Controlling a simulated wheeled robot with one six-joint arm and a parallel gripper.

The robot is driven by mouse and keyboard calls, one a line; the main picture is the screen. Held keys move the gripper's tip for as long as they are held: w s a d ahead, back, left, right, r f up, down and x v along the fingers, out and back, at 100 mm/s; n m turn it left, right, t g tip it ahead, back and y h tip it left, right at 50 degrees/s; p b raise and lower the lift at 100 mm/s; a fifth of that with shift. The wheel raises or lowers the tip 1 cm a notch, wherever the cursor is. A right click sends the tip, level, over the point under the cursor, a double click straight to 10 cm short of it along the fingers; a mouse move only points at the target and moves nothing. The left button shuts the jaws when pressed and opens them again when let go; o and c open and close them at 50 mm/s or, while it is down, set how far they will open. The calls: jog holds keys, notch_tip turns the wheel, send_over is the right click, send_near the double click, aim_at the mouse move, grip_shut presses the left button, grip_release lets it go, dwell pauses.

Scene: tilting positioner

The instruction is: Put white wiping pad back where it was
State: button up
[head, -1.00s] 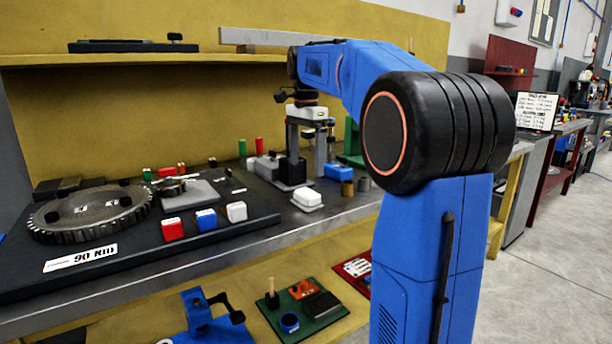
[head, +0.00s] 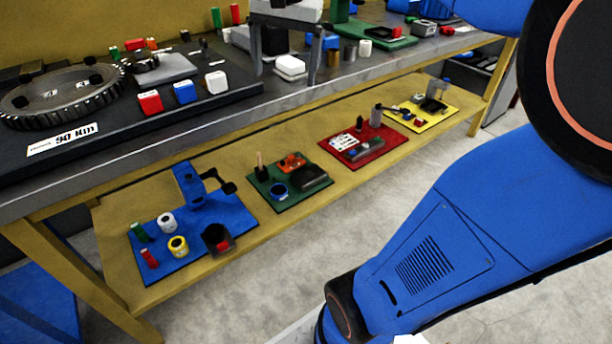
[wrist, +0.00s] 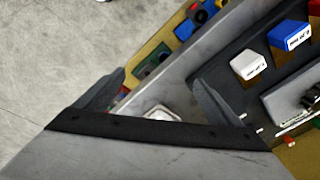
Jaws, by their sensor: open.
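A white, rounded block that looks like the wiping pad (head: 290,66) lies on the grey bench top, to the right of the dark fixture plate. In the wrist view the pad (wrist: 160,113) shows between my fingers, partly hidden by the dark gripper body. My gripper (head: 285,76) is open and points down, its two grey fingers apart on either side of the pad in the head view. The gripper (wrist: 158,80) also shows in the wrist view, with nothing clasped between the fingers. I cannot tell how high the fingertips are above the bench.
Red (head: 150,102), blue (head: 184,92) and white (head: 216,82) blocks stand on the dark plate (head: 110,135) beside a toothed disc (head: 62,98). A blue block and small cylinders stand behind the pad. The lower shelf holds blue (head: 165,235), green, red and yellow mats with items.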

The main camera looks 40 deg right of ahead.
jog(key=s+a+f+n+t, duration=0.1)
jog(key=s+a+f+n, duration=0.2)
jog(key=s+f+n, duration=0.2)
jog(key=s+a+f+n+t, duration=0.1)
jog(key=s+a+f+n, duration=0.2)
jog(key=s+f, duration=0.9)
jog(key=shift+s+a+f+n+t, duration=0.3)
jog(key=shift+f+n+t, duration=0.1)
jog(key=shift+f+n, duration=0.55)
